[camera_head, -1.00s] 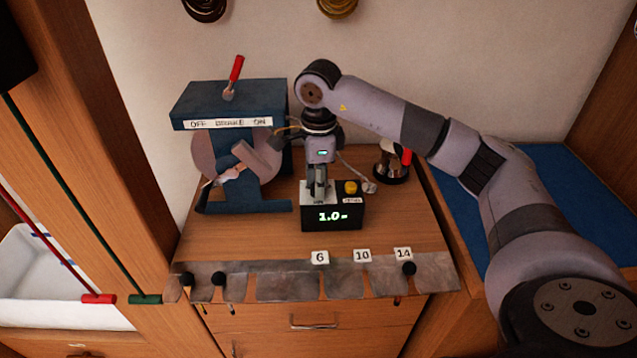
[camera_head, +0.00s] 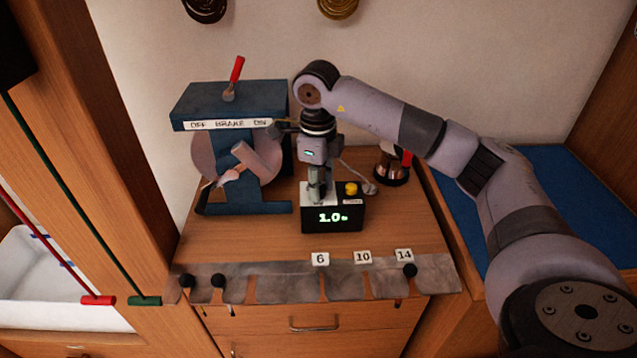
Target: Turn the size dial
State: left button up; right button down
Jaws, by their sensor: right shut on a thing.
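A black box (camera_head: 347,220) with a lit green display reading about 1.0 stands on the wooden cabinet top. It has a white plate on its top left and a yellow button (camera_head: 351,188) on its top right. My right gripper (camera_head: 317,197) points down onto the white plate, its fingers shut on the size dial, which they hide from view. My left gripper is not in view.
A blue winding machine (camera_head: 228,104), labelled OFF BRAKE ON, with a red-handled lever, stands close on the left. A metal cup-like thing (camera_head: 391,166) is behind right. A slotted metal strip (camera_head: 285,288) with tags 6, 10 and 14 runs along the front edge.

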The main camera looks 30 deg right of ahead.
jog(key=c, duration=1.2)
grip_release()
jog(key=shift+c, duration=0.2)
jog(key=shift+r, duration=0.25)
notch_tip(320, 180, up, 12)
jog(key=shift+f, duration=0.25)
jog(key=shift+s+a+f, duration=0.1)
jog(key=shift+s+a, duration=0.05)
